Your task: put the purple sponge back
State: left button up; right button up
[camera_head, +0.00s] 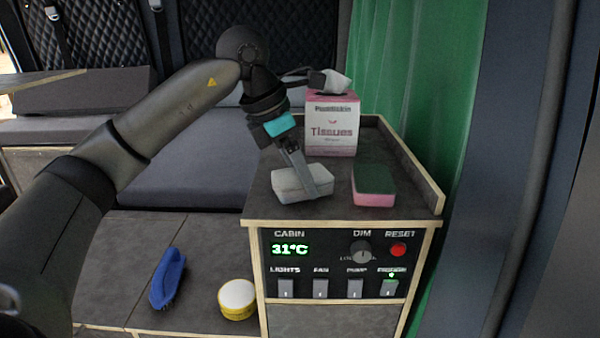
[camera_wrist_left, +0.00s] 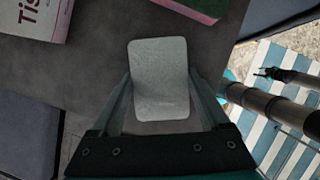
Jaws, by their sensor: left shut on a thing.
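No sponge in these views looks clearly purple. My left gripper (camera_head: 306,188) is shut on a pale grey-white sponge (camera_head: 288,184), at the front left of the cabinet top (camera_head: 262,203). In the left wrist view the pale sponge (camera_wrist_left: 160,72) sits between the two fingers of the left gripper (camera_wrist_left: 160,88). I cannot tell whether it touches the surface. A pink sponge with a dark green top (camera_head: 373,186) lies to its right, apart from it. My right gripper is not seen.
A pink and white tissue box (camera_head: 332,128) stands behind the sponges. A raised wooden edge (camera_head: 412,165) bounds the cabinet top on the right. The front panel (camera_head: 335,262) has switches and a red button. A blue brush (camera_head: 168,279) and yellow tub (camera_head: 237,299) lie lower left.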

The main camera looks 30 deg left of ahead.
pick_arm(q)
jog(key=shift+f, duration=0.15)
jog(key=o, duration=1)
jog(key=shift+o, duration=0.2)
jog(key=shift+r, duration=0.2)
jog(key=v, duration=1.2)
jog(key=shift+p, duration=0.3)
